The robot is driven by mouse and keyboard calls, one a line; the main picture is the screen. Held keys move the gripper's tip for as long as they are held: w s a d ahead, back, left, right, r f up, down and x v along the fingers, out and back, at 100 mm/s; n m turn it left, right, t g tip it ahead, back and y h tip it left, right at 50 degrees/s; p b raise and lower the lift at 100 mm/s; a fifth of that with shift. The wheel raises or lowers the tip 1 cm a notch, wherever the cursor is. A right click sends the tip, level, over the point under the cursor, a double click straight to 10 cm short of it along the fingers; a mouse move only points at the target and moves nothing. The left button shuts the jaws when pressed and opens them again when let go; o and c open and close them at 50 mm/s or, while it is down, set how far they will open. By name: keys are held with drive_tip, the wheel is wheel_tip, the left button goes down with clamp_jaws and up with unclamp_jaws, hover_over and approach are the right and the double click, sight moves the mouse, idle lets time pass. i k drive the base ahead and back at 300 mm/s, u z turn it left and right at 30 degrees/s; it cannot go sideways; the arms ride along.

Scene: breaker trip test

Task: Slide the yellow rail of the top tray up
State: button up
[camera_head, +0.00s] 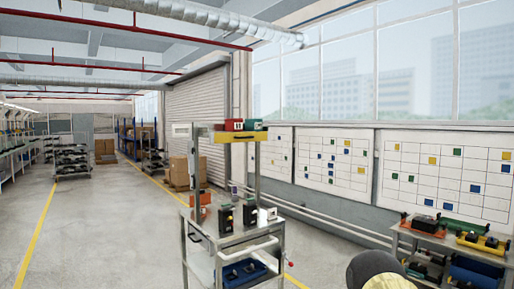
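The top tray is a small shelf held between upright posts on a grey metal cart. Its yellow rail (238,137) runs along the front, with a dark slot or handle in it. A red box (233,125) and a green box (254,124) rest on the tray behind the rail. Whether the rail is raised or lowered I cannot tell at this size. My gripper is not in view. A dark rounded part with yellow at the bottom right may be part of my arm; it is well apart from the tray.
The cart's middle shelf (210,240) holds several dark devices and an orange one (200,208). A blue bin (243,272) is lower down. A bench (450,240) with coloured devices stands at the right. The floor (100,225) left of the cart is clear.

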sight(227, 137)
drive_tip(key=u, duration=0.15)
drive_tip(key=i, duration=2.2)
drive_tip(key=u, duration=0.35)
